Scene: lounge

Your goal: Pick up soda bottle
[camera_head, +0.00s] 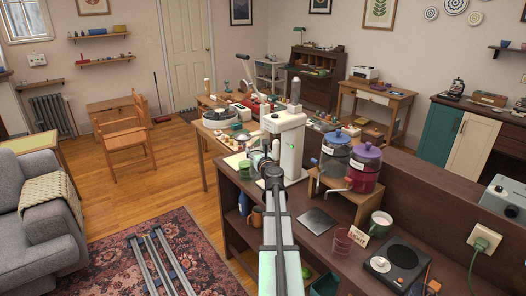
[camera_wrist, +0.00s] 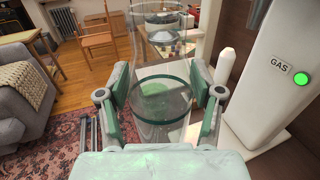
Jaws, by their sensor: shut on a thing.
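A clear soda bottle (camera_wrist: 162,105) with a dark green band stands roughly upright between the fingers of my gripper (camera_wrist: 164,88) in the wrist view. The fingers press on it from both sides. The white soda machine, marked GAS with a lit green button, is right of the bottle in the wrist view (camera_wrist: 282,110). In the head view the machine (camera_head: 292,145) stands on the counter, and my gripper (camera_head: 262,163) is at its left front. The bottle is hard to make out there behind my arm. I cannot tell whether its base touches anything.
A small wooden stand (camera_head: 340,200) carries two drink dispensers, blue (camera_head: 334,158) and purple (camera_head: 364,170), right of the machine. A crowded table (camera_head: 215,140) lies behind; open floor is left.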

